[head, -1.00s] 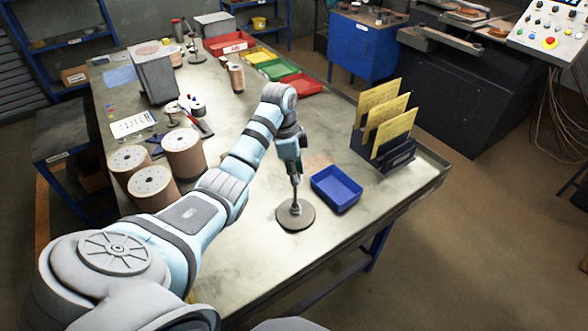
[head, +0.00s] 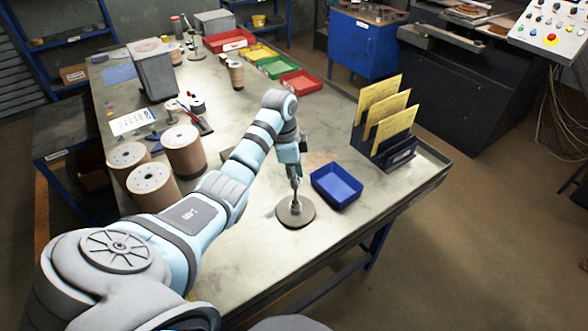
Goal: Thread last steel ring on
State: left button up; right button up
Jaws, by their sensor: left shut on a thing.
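A round grey disc base (head: 306,218) lies flat on the table, in front and left of the blue tray. A thin upright post seems to stand at its middle, largely hidden by my left gripper (head: 295,203). My left gripper points straight down over the middle of the base, its fingers shut low around the post. The steel ring between its fingertips is too small to make out clearly, and I cannot tell whether it is around the post. My right gripper is not in view.
The blue tray (head: 337,187) looks empty and sits close to the right of the base. A rack (head: 403,155) with yellow cards stands at the right edge. Brown cylinders (head: 185,153) stand left of my arm. The table (head: 262,262) is bare in front of the base.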

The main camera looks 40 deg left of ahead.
pick_arm(q)
jog(key=shift+f+b, duration=1.7)
jog(key=shift+f, duration=2)
jog(key=o, duration=0.3)
jog(key=shift+f, duration=0.1)
jog(key=o, duration=0.5)
jog(key=r, duration=0.5)
jog(key=a+r, duration=0.1)
jog(key=r, duration=0.1)
jog(key=shift+s+r, duration=0.3)
notch_tip(320, 180, up, 5)
jog(key=p, duration=0.4)
jog(key=shift+w+p, duration=0.1)
jog(key=shift+p, duration=0.3)
jog(key=shift+r, duration=0.4)
jog(key=shift+d+f, duration=0.1)
